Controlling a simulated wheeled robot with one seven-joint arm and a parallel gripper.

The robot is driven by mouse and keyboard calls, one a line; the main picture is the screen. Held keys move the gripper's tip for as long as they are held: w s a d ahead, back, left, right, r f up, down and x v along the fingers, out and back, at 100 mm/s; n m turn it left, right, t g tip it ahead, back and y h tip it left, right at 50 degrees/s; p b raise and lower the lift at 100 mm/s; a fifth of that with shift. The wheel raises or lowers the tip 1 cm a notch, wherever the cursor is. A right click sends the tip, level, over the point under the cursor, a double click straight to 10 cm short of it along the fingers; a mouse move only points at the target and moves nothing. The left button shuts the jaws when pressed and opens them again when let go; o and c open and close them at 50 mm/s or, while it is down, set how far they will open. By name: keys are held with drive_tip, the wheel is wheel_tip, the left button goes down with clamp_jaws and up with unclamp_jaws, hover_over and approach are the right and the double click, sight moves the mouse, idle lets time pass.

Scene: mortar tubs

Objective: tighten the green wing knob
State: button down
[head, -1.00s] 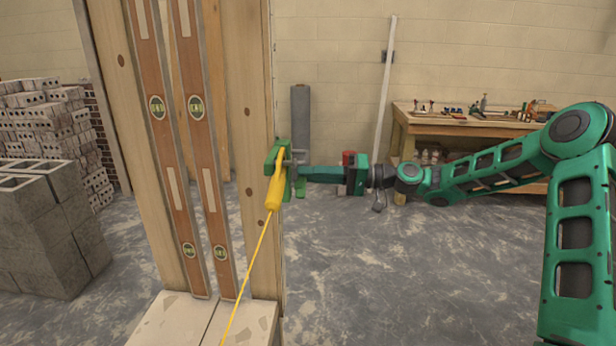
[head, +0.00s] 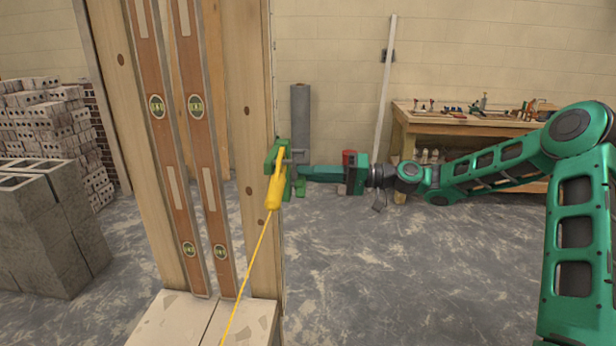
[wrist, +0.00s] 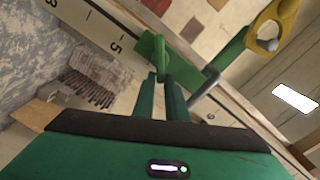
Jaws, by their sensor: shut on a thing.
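A green clamp (head: 271,160) sits on the edge of the upright wooden post, with a yellow line holder (head: 273,190) hanging on its front. My gripper (head: 297,173) reaches in from the right at the clamp's side. In the wrist view my gripper (wrist: 161,76) has its two fingers close together, shut on the green wing knob (wrist: 158,52). The knob's upper part shows past the fingertips; its lower part is hidden between them. In the head view I cannot pick the knob out clearly from the clamp and fingers.
A yellow cord (head: 246,278) runs down from the line holder. Two spirit levels (head: 205,150) stand against the wooden post (head: 252,110). Concrete blocks (head: 45,235) stand at left, and a workbench (head: 465,128) at back right. The floor between is largely clear.

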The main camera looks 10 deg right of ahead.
drive_tip(key=shift+s+a, duration=0.2)
drive_tip(key=c, duration=1.8)
unclamp_jaws()
drive_tip(key=shift+d, duration=0.1)
drive_tip(key=d, duration=0.3)
drive_tip(key=s+d, duration=0.1)
drive_tip(key=d, duration=0.6)
drive_tip(key=shift+s+d, duration=0.3)
drive_tip(key=shift+s, duration=0.1)
